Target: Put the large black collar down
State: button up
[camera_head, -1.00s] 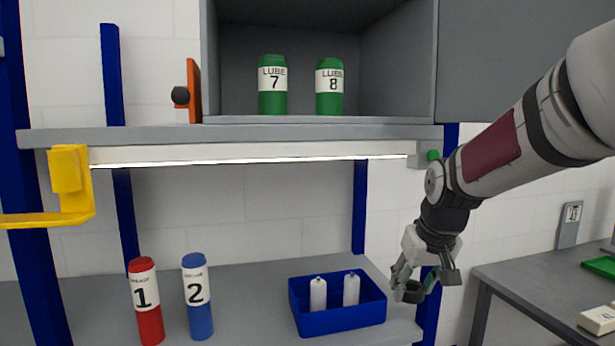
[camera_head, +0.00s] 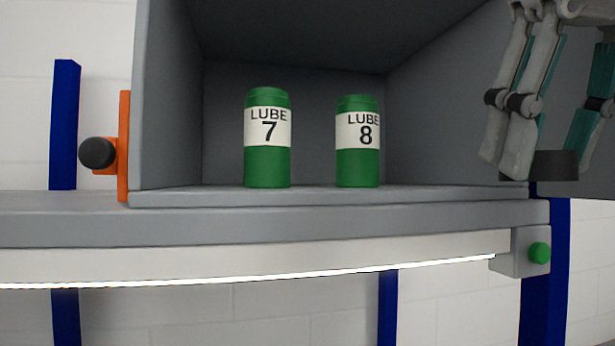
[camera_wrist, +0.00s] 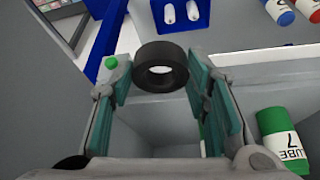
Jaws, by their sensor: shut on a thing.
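The large black collar (camera_head: 556,165) is a thick dark ring. My gripper (camera_head: 547,158) is shut on it at the upper right of the head view, in front of the right side of the open grey cupboard. In the wrist view the collar (camera_wrist: 160,50) shows as a full ring with an open hole, between the teal-padded fingers of my gripper (camera_wrist: 158,82). Part of the collar is hidden by a finger in the head view.
Two green lube bottles, 7 (camera_head: 267,140) and 8 (camera_head: 357,143), stand on the cupboard floor (camera_head: 310,192). An orange plate with a black knob (camera_head: 97,153) is at the cupboard's left. The blue bin (camera_wrist: 181,20) is below. Cupboard floor right of bottle 8 is clear.

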jog(key=w+p, duration=0.1)
jog(key=w, duration=1.6)
jog(key=shift+d+f, duration=0.1)
jog(key=shift+f+p, duration=0.25)
jog(key=shift+p, duration=0.05)
jog(key=o, duration=1.4)
jog(key=shift+f, duration=0.1)
jog(key=v, duration=0.7)
jog(key=shift+s+r, duration=0.1)
jog(key=shift+r, duration=0.25)
jog(key=shift+s, duration=0.1)
